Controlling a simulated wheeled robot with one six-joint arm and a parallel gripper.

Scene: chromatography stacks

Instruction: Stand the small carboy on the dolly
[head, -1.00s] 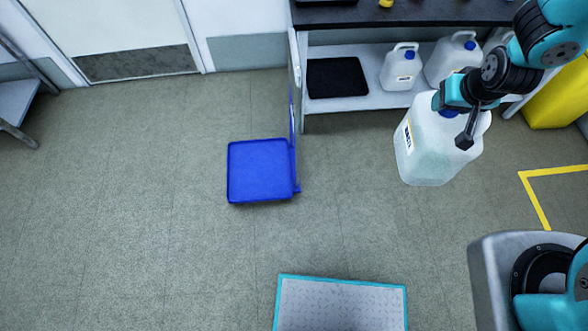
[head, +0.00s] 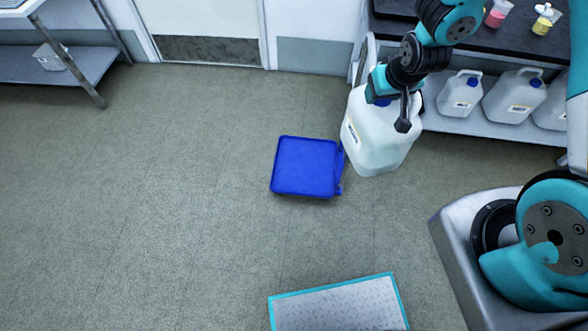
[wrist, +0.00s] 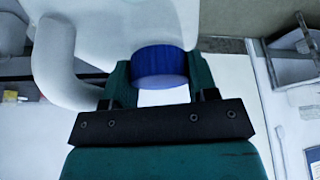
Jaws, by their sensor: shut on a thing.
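A translucent white carboy (head: 376,142) with a blue cap and a label hangs upright, slightly tilted, from my gripper (head: 398,103) in the head view. The gripper is shut on it at the neck; the wrist view shows the blue cap (wrist: 160,62) between the two fingers and the white handle beside it. The blue dolly (head: 305,167) stands on the floor just left of the carboy, its flat square top empty. The carboy covers part of the dolly's right side and its upright handle, and does not appear over the top.
A shelf under the dark bench holds other white carboys (head: 460,93) at the right. A grey step platform with teal edging (head: 335,305) lies on the floor in front. A metal table (head: 70,68) stands far left. Floor left of the dolly is clear.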

